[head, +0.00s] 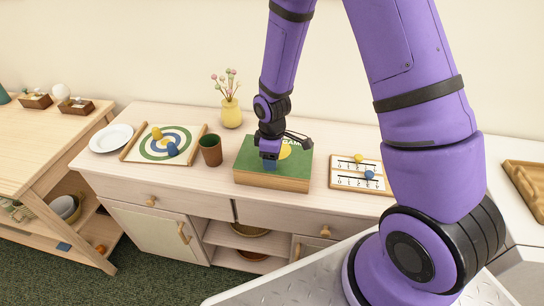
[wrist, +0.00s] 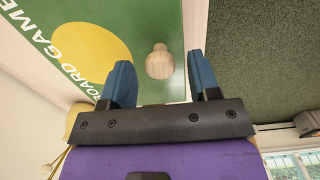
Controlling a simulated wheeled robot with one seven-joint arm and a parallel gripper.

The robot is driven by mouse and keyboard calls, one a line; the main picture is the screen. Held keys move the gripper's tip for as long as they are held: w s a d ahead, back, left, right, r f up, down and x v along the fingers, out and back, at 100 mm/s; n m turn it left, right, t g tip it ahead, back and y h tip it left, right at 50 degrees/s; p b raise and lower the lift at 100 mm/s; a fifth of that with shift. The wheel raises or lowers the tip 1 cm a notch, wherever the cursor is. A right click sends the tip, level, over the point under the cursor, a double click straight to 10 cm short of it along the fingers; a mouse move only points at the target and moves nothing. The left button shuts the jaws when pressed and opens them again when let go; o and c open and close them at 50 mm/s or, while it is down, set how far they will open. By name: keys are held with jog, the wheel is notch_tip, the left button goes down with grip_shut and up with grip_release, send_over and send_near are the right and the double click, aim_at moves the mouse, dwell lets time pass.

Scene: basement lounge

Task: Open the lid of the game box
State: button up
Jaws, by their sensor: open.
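The game box (head: 272,183) sits on the pale wooden sideboard, with a wooden body and a green lid (head: 297,168) lying flat and closed. The lid carries a yellow circle and "BOARD GAME" lettering, also seen in the wrist view (wrist: 130,18). A round wooden knob (wrist: 159,61) stands on the lid near its edge in the wrist view; my arm hides it in the head view. My gripper (head: 269,163) is over the lid, pointing down. Its two blue fingers (wrist: 160,75) are apart, with the knob between their tips in the picture; contact is not visible.
A brown cup (head: 210,150) stands close left of the box, a target board (head: 150,147) beyond it, and a white plate (head: 111,138) at far left. A yellow vase (head: 231,113) is behind. A counting board (head: 347,180) lies to the right. Open shelves (head: 235,245) are below.

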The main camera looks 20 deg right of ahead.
grip_shut()
